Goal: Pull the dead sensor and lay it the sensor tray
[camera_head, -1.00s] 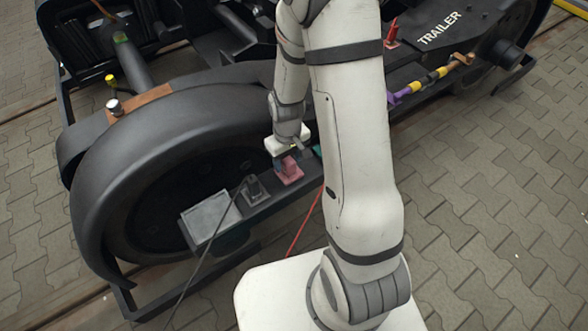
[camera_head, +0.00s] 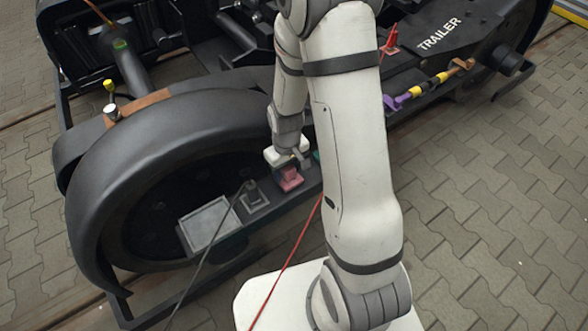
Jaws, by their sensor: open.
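A silver-topped, sensor-like cylinder (camera_head: 113,110) stands on a brown bracket above the wheel cover, with a yellow-and-black piece (camera_head: 110,87) just behind it. I cannot tell whether this is the dead sensor. A shallow grey tray (camera_head: 182,228) sits on the ledge in front of the wheel and looks empty. My gripper (camera_head: 288,165) points down over a pinkish-red block (camera_head: 290,180) on the ledge, right of the tray. It is open; its fingers are small, and I cannot tell whether they touch the block.
A dark grey socket (camera_head: 253,196) with a black cable sits between tray and red block. A green piece (camera_head: 317,156) is partly hidden by my arm. A red cable (camera_head: 290,255) runs down to the front. A purple-and-yellow bar (camera_head: 425,88) lies along the frame at right.

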